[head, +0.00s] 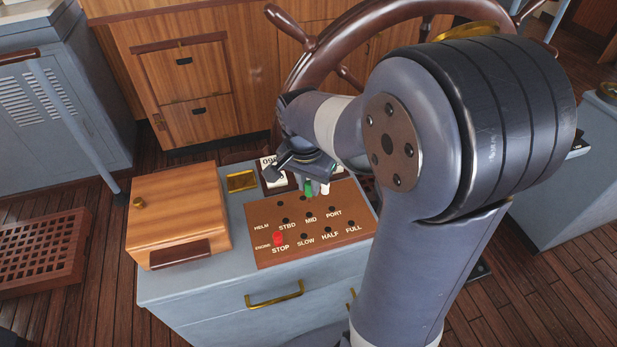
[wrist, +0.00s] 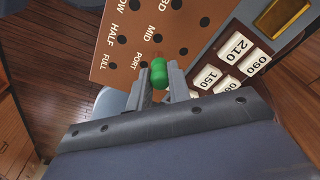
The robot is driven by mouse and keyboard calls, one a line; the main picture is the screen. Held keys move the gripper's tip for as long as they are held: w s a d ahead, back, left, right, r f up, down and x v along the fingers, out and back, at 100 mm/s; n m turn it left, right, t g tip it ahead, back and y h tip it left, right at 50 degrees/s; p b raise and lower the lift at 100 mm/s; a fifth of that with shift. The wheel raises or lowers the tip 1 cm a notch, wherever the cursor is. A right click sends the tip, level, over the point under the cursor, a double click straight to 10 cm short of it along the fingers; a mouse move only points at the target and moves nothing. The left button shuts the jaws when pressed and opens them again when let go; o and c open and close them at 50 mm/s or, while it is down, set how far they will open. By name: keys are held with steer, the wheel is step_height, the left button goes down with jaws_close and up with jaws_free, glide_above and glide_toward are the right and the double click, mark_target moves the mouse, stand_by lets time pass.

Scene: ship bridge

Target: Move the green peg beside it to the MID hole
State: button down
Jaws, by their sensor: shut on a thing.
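The green peg (head: 308,188) is between the jaws of my gripper (head: 312,178), above the far edge of the brown engraved board (head: 345,240). In the wrist view the peg (wrist: 160,73) is pinched between the two fingertips (wrist: 160,82), near the PORT label. I cannot tell whether its lower end is inside a hole or clear of the board. The MID label (head: 311,219) is in the middle of the HELM row, with its dark hole (head: 309,213) just above it, empty. A red peg (head: 278,238) stands at STOP in the ENGINE row.
A wooden box (head: 178,205) with a dark handle stands left of the board on the grey cabinet (head: 200,285). White number tiles (wrist: 238,45) and a brass plate (head: 241,181) lie behind the board. The ship's wheel (head: 320,45) rises behind my arm.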

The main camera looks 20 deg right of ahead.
mark_target(308, 201)
steer(key=shift+f+b, duration=1.75)
steer(key=shift+f, duration=0.7)
steer(key=shift+f, duration=0.3)
steer(key=shift+f+b, duration=0.55)
steer(key=shift+b, duration=0.1)
steer(key=shift+f+b, duration=0.3)
steer(key=shift+f, duration=0.15)
steer(key=c, duration=1.2)
jaws_free()
steer(key=shift+c, duration=0.2)
steer(key=shift+r, duration=0.15)
